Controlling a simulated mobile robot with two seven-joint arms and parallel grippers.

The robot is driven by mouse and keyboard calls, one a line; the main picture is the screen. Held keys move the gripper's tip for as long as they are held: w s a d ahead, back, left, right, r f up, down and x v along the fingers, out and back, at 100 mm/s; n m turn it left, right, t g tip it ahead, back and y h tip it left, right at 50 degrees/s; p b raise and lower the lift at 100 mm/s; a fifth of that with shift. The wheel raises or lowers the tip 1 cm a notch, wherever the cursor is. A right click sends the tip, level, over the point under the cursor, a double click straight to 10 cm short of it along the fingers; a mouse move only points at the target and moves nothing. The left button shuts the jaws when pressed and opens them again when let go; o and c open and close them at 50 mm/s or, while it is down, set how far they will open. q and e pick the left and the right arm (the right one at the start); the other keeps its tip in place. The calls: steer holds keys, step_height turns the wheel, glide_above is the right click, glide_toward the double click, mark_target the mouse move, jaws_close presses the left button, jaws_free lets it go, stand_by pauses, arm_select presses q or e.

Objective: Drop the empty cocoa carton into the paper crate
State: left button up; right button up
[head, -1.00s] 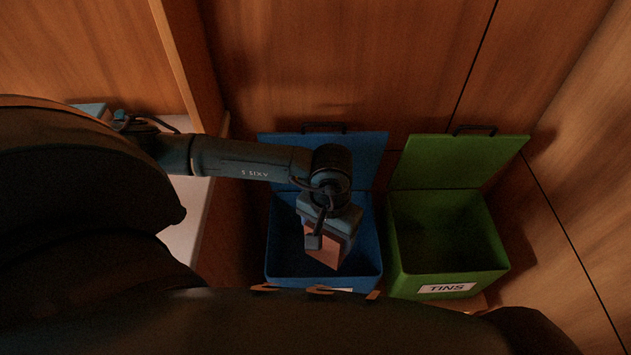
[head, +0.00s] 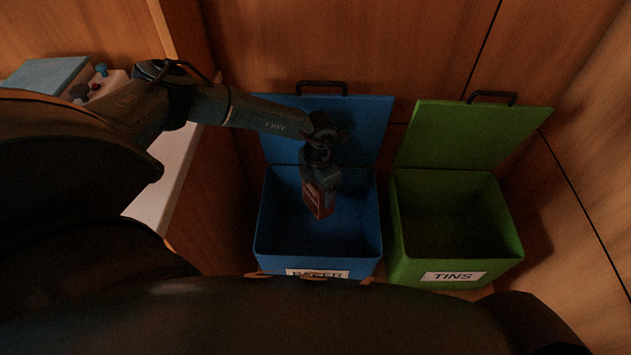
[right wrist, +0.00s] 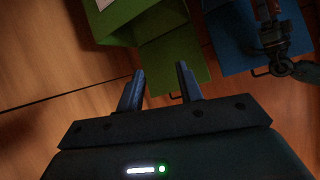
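The cocoa carton (head: 319,199), small and reddish-orange, hangs tilted from my left gripper (head: 318,184) in the head view. My left gripper appears shut on it, with its fingers partly hidden. The carton is over the inside of the open blue paper crate (head: 365,225), apart from its walls as far as I can see. The crate's label reads PAPER, its lower part cut off by my body. The blue crate also shows in the right wrist view (right wrist: 232,50), under my left arm. My right gripper (right wrist: 160,72) is open and empty.
The green TINS crate (head: 455,262) stands open and looks empty, just right of the blue one. Both lids lean back towards the wooden wall (head: 360,45). A pale counter (head: 165,180) with a teal-topped box (head: 45,76) is at the left.

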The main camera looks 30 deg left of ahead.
arm_select(q)
steer(key=w+n, duration=0.1)
steer(key=a+n, duration=0.1)
steer(key=shift+w+a+f+n, duration=0.3)
steer(key=shift+w+f+n, duration=0.05)
steer(key=shift+n, duration=0.05)
steer(key=shift+w+a+f+b, duration=0.1)
steer(key=shift+f+b, duration=0.15)
steer(key=shift+b, duration=0.2)
steer(key=shift+f+b, duration=0.35)
steer(key=shift+b, duration=0.05)
step_height(320, 180, down, 3)
steer(key=b, duration=0.3)
steer(key=shift+f, duration=0.1)
steer(key=shift+f+b, duration=0.65)
steer(key=shift+b, duration=0.15)
steer(key=shift+f, duration=0.15)
arm_select(e)
steer(key=shift+s+d+r+t, duration=0.2)
steer(key=shift+s+d+t, duration=0.15)
steer(key=shift+d+t, duration=0.25)
steer(key=shift+s+d+r+t, duration=0.15)
steer(key=shift+s+d+t, duration=0.15)
steer(key=shift+d+t, duration=0.25)
steer(key=shift+a, duration=0.15)
